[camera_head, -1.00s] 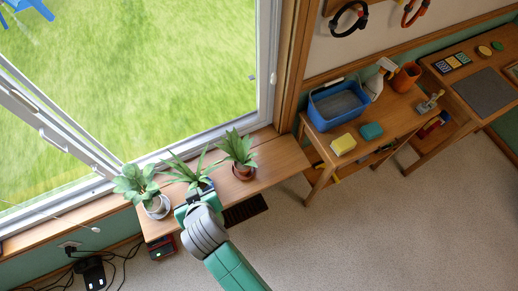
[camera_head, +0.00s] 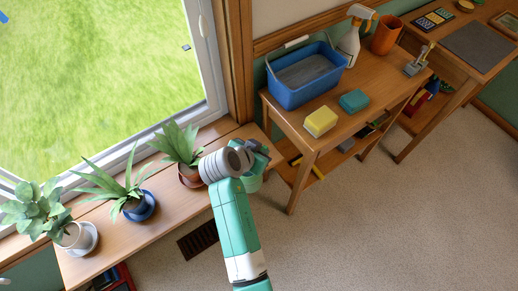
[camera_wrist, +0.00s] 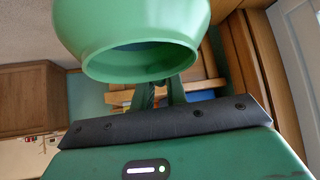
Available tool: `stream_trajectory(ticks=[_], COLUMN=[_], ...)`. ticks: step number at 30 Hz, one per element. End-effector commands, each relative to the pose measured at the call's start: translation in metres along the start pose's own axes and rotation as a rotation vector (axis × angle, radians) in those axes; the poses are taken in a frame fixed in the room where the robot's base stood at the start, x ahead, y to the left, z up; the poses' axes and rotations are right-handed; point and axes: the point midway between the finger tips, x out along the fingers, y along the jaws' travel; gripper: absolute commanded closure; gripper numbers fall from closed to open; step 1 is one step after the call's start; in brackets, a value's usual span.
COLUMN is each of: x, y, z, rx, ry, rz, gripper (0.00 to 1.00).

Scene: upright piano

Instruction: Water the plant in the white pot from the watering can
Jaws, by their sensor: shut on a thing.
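The white pot (camera_head: 73,236) stands on a saucer at the left end of the wooden sill shelf and holds a broad-leafed plant (camera_head: 34,210). My gripper (camera_head: 260,160) is at the shelf's right end, well to the right of the white pot. It is shut on a green watering can (camera_head: 252,183), mostly hidden behind my wrist. In the wrist view the can (camera_wrist: 135,30) fills the top, with its round rim facing the camera; my gripper's fingers (camera_wrist: 160,95) reach beneath it. Its handle and spout cannot be made out.
A spiky plant in a blue pot (camera_head: 140,207) and another in a terracotta pot (camera_head: 191,176) stand between the white pot and my gripper. A side table (camera_head: 290,124) at right holds a blue basin (camera_head: 304,95), a yellow sponge (camera_head: 320,121) and a spray bottle (camera_head: 351,42). The window (camera_head: 210,60) is behind.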

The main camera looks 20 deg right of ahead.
Motion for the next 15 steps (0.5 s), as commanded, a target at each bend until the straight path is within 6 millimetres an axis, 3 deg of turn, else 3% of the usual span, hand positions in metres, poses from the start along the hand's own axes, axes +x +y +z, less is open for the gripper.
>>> stream_trajectory(ticks=[8, 15], x=[0.001, 0.043], y=[-0.002, -0.046], z=[-0.003, -0.028], rx=[0.001, 0.001], ry=[0.001, 0.001], rz=[-0.001, -0.002], gripper=[1.00, 1.00])
